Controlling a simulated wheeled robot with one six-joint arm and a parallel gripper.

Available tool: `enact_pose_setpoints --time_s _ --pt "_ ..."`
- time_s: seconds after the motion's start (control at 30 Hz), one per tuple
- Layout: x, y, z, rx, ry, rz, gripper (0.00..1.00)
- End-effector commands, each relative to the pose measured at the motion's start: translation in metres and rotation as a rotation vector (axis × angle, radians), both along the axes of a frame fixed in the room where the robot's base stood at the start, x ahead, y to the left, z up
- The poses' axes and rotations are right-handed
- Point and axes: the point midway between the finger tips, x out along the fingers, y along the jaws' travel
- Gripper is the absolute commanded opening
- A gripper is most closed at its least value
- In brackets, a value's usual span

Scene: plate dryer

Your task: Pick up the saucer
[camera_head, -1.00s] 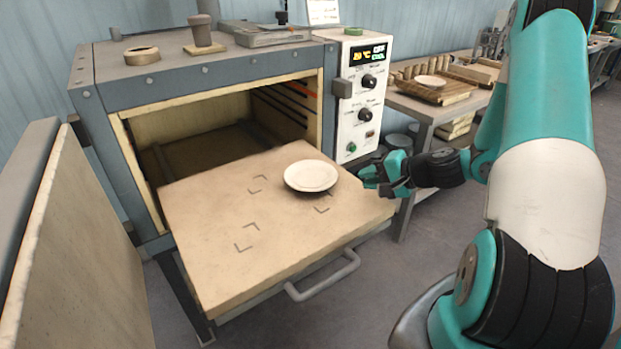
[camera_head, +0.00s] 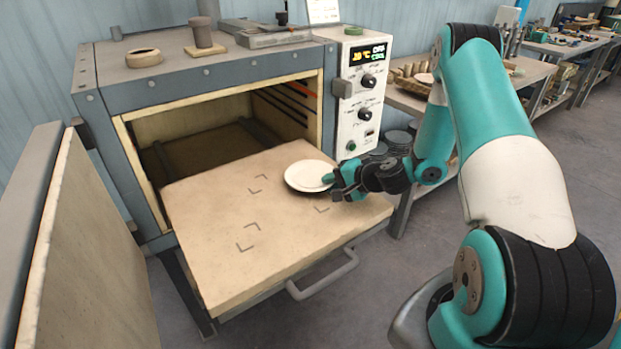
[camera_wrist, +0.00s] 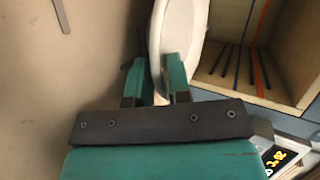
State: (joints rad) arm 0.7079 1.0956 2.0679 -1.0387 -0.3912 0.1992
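The saucer (camera_head: 305,174) is a round, pale dish lying on the pulled-out tan shelf (camera_head: 285,255) of the dryer. My gripper (camera_head: 331,183) is at the saucer's right edge in the head view. In the wrist view my two teal fingers (camera_wrist: 157,82) stand apart, one on each side of the rim of the saucer (camera_wrist: 181,28). A narrow gap shows between the fingers, and I cannot see firm contact on both sides. The saucer's far part runs out of the top of the wrist view.
The dryer chamber (camera_head: 205,145) stands open behind the shelf, with its control panel (camera_head: 362,105) at the right. The open door (camera_head: 85,250) is at the left. A workbench (camera_head: 405,100) stands behind my arm. The shelf's front and left are clear.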

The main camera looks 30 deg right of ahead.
Motion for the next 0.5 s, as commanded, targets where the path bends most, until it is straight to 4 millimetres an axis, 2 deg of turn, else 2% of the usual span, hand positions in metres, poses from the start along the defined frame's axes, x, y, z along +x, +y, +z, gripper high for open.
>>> enact_pose_setpoints --time_s 0.03,0.13,0.5 --pt "-0.0001 -0.0001 0.0000 0.000 0.000 0.000 0.18" --pt "-0.0002 -0.0002 0.0000 0.000 0.000 0.000 0.00" --pt "-0.0003 -0.0005 0.0017 -0.001 0.000 0.000 0.00"
